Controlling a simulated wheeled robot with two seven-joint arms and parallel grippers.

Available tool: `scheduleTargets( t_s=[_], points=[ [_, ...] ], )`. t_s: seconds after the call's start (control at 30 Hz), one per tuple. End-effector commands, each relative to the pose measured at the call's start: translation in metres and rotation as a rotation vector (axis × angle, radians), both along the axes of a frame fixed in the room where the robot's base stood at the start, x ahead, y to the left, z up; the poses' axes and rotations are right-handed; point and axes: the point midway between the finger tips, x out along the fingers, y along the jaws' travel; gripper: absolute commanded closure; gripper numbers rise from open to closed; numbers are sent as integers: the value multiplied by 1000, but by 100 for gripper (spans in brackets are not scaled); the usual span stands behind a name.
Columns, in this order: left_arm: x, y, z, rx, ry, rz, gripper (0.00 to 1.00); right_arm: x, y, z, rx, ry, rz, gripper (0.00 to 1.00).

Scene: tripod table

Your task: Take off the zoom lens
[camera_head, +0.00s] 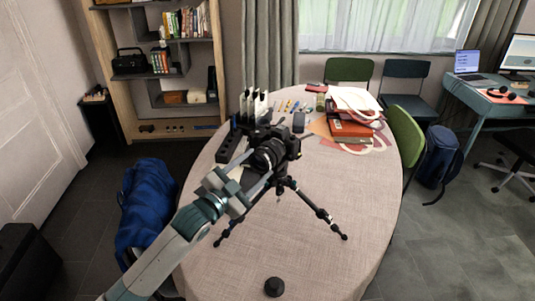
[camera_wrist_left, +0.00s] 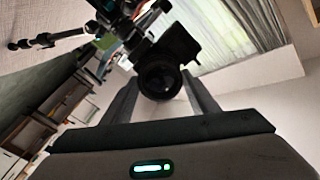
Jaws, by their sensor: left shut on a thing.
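A black camera (camera_head: 284,139) sits upright on a small black tripod (camera_head: 318,212) on the oval table (camera_head: 330,262). Its zoom lens (camera_head: 264,157) points toward the lower left, at my left arm. My left gripper (camera_head: 257,168) is shut on the lens, with one finger on each side of the barrel. In the left wrist view the lens front (camera_wrist_left: 160,80) shows between the two fingers, with the camera body behind it. The exact contact of the fingers is partly hidden. My right gripper is in neither view.
A small black round piece (camera_head: 274,286) lies at the table's near edge. Behind the camera stand a dark rack (camera_head: 228,148) and upright white-and-black items (camera_head: 251,104). A red box (camera_head: 351,131) and white bag (camera_head: 352,101) lie at the back right. The front right tabletop is clear.

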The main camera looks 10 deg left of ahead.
Motion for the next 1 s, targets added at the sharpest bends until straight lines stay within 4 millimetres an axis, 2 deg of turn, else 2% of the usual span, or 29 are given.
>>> scheduleTargets(
  t_s=[0.13,0.67,0.93,1.0],
  points=[
    [0,0,3,-73,28,0,71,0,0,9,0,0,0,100],
    [0,0,2,-119,45,-1,71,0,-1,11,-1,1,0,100],
    [0,0,3,-231,93,-2,71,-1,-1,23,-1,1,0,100],
    [0,0,1,-237,95,-2,71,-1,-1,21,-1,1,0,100]
  ],
)
